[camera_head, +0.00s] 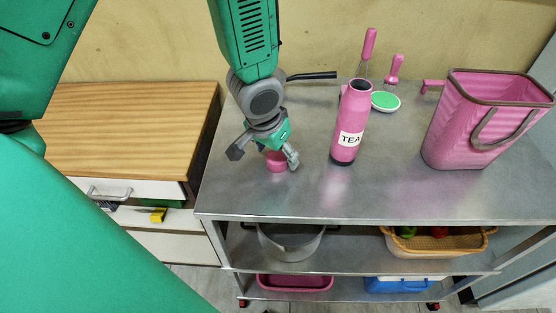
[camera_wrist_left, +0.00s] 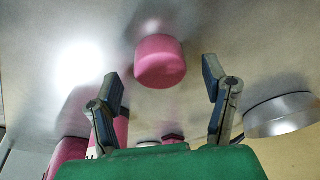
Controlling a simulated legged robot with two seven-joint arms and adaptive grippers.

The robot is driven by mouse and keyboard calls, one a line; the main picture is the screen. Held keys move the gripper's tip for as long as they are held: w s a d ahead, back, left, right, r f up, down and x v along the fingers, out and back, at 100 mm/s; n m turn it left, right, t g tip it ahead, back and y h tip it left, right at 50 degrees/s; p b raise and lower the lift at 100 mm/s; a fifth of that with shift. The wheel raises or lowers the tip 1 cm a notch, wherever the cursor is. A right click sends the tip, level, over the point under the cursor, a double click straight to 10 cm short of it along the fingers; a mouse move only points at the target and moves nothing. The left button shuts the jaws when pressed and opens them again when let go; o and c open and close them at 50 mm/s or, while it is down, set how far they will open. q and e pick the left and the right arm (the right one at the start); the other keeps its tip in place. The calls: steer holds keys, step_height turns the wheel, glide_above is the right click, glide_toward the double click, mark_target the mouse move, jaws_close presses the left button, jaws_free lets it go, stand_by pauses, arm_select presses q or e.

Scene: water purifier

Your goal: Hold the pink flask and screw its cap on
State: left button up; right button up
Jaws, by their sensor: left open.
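The pink flask (camera_head: 352,120) stands upright on the metal table, with a white "TEA" label and a dark base. Its top shows no cap. The pink cap (camera_head: 277,161) sits on the table left of the flask, partly hidden by my left gripper (camera_head: 268,158). In the left wrist view, the cap (camera_wrist_left: 160,61) lies between and beyond the fingertips of my left gripper (camera_wrist_left: 165,90), with a gap on both sides. My left gripper is open and empty, pointing down over the cap. My right gripper is not in view.
A pink basket (camera_head: 480,120) stands on the right of the table. A wooden-topped cabinet (camera_head: 120,135) is left. The front middle of the metal table (camera_head: 330,195) is clear.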

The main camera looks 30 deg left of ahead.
arm_select(q)
steer(key=shift+x, duration=1)
steer(key=c, duration=1)
